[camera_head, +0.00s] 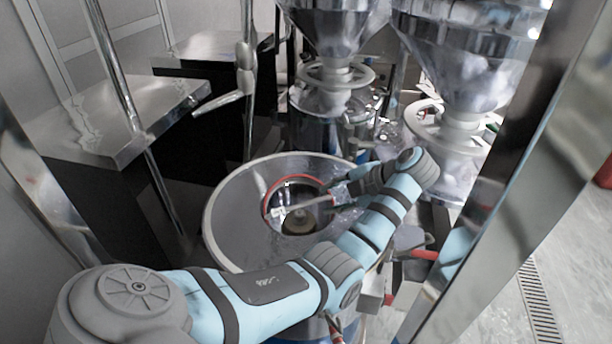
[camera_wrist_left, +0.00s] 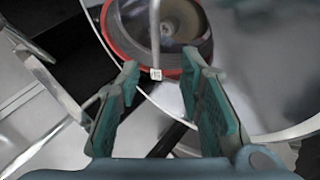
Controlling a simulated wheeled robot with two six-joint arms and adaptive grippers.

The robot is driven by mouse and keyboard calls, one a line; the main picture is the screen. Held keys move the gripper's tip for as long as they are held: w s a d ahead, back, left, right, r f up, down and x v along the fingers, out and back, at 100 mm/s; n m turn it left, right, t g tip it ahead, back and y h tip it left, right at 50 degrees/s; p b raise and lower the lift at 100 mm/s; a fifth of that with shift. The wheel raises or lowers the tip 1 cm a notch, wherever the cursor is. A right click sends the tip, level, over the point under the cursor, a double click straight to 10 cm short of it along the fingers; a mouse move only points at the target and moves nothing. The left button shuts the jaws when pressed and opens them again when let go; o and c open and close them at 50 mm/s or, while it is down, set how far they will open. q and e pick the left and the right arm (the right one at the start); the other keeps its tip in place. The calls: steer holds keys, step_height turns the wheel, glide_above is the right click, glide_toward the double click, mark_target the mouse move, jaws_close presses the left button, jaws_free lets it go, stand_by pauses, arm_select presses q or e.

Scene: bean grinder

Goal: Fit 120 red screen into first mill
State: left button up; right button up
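The red screen (camera_head: 290,177) is a red-rimmed ring at the central opening of the first mill's wide grey bowl (camera_head: 235,215). A thin pale bar crosses it. In the left wrist view the red rim (camera_wrist_left: 122,48) shows at the top, with a small white tag on its near edge. Whether the screen is fully seated I cannot tell. My left gripper (camera_head: 338,192) is over the bowl at the right side of the ring. My right gripper is not in view.
Two shiny hoppers (camera_head: 340,25) (camera_head: 465,60) stand behind the bowl. A steel-topped cabinet (camera_head: 110,120) and upright poles are at the left. A metal post (camera_head: 510,170) stands at the right, with open floor (camera_head: 575,250) beyond it.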

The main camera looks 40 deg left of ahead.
mark_target(306, 204)
arm_select(q)
steer(key=x, duration=0.1)
steer(key=b+x, duration=0.2)
steer(key=shift+f, duration=0.55)
steer(key=b+x, duration=0.2)
steer(key=x, duration=0.1)
steer(key=b+x, duration=0.2)
steer(key=shift+a+r, duration=0.3)
steer(key=shift+r, duration=0.05)
steer(key=shift+a+f, duration=0.15)
steer(key=shift+a, duration=0.3)
jaws_close()
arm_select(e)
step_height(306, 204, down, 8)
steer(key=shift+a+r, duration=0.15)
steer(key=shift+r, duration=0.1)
arm_select(q)
steer(key=shift+r, duration=0.2)
